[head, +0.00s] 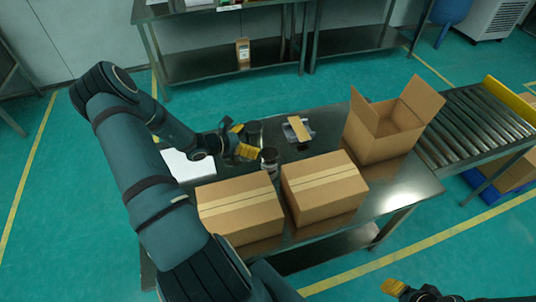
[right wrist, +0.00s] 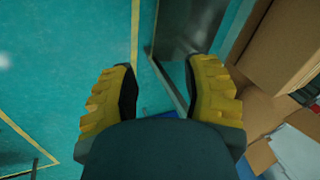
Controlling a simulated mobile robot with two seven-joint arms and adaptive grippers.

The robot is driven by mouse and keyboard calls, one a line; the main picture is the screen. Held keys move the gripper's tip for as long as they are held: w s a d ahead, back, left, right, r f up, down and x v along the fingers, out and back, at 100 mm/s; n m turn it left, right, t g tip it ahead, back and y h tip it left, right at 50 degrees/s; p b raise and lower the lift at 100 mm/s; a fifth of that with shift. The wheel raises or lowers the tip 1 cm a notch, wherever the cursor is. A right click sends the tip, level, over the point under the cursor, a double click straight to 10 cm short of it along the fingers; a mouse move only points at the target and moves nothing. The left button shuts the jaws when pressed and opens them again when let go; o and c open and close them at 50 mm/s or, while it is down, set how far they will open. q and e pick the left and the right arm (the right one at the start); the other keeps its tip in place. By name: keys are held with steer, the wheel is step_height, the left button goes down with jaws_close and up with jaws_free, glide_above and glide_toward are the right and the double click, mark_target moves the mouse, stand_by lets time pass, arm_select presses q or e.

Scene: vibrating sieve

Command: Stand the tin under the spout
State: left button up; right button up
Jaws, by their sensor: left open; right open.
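My left gripper (head: 243,140) is open above the steel table, its yellow fingertips apart. A small dark-topped can (head: 269,158), possibly the tin, stands just right of the nearer fingertip; I cannot tell whether they touch. A second dark cylinder (head: 254,130) is just beyond the fingertips and partly hidden by the gripper. I cannot make out a spout or a sieve in either view. My right gripper (right wrist: 160,95) is open and empty in the right wrist view, away from the can; a yellow fingertip also shows at the bottom right of the head view (head: 394,287).
Two closed cartons (head: 240,208) (head: 323,188) stand along the steel table's (head: 398,195) near side. An open carton (head: 384,135) stands at its right, beside a roller conveyor (head: 478,120). A small tray-like object (head: 298,130) and a white sheet (head: 188,165) lie on the table.

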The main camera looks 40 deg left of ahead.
arm_select(q)
steer(key=b, duration=0.5)
glide_toward(276, 153)
step_height(276, 153, up, 3)
steer(key=s, duration=0.1)
step_height(276, 153, down, 3)
steer(key=shift+d+r+b, duration=0.1)
steer(key=shift+b, duration=0.85)
steer(key=shift+r+b+x, duration=0.2)
steer(key=shift+b+x, duration=0.45)
steer(key=shift+x, duration=3.05)
steer(key=c, duration=1.2)
arm_select(e)
step_height(276, 153, down, 10)
steer(key=s, duration=0.2)
steer(key=shift+s+d+f+g, duration=0.2)
steer(key=shift+s+g, duration=0.05)
steer(key=shift+g, duration=0.05)
